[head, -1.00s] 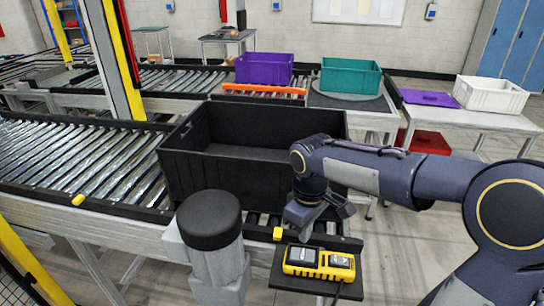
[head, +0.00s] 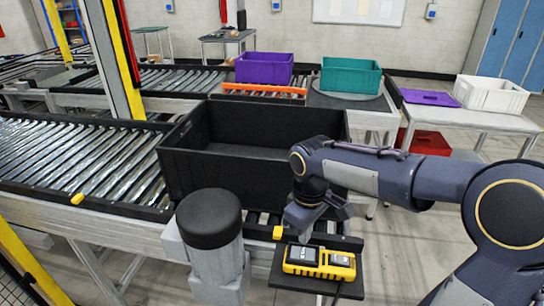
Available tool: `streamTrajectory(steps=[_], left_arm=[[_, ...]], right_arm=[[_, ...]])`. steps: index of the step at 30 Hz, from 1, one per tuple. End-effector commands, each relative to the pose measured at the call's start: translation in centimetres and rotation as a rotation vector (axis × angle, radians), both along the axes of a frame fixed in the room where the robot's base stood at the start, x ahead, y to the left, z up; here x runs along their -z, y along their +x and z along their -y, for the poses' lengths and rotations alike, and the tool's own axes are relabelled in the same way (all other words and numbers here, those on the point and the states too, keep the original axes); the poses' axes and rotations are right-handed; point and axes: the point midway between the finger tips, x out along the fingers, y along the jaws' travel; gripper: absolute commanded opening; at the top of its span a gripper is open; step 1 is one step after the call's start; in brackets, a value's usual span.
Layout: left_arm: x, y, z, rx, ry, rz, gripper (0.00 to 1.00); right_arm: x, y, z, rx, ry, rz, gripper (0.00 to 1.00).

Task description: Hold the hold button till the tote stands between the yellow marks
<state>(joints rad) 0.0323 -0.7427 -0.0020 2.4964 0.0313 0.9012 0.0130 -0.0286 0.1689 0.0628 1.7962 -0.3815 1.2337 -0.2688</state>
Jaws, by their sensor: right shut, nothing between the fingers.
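The black tote (head: 215,182) stands on the near roller conveyor at its right end. One yellow mark (head: 77,199) is on the front rail well left of the tote. Another yellow mark (head: 278,232) is on the rail near the tote's front right part. My arm hides the tote's right front corner. A yellow control box (head: 318,264) with dark buttons sits on a small black shelf in front of the rail. My right gripper (head: 300,236) is shut and empty, pointing down just above or at the left part of the box; contact cannot be told. My left gripper is out of view.
A dark-capped motor (head: 210,225) stands left of the control box. Behind are a purple tote (head: 264,68), a teal tote (head: 350,76) and a white tote (head: 490,95) on a side table. The conveyor rollers (head: 80,155) left of the black tote are clear.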

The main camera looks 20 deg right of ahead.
Motion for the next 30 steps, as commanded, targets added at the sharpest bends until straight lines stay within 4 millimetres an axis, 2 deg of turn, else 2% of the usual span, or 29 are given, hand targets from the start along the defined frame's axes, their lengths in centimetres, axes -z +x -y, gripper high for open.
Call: streamTrajectory(steps=[30], left_arm=[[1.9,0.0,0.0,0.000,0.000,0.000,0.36]], right_arm=[[2.7,0.0,0.0,0.000,0.000,-0.001,0.00]])
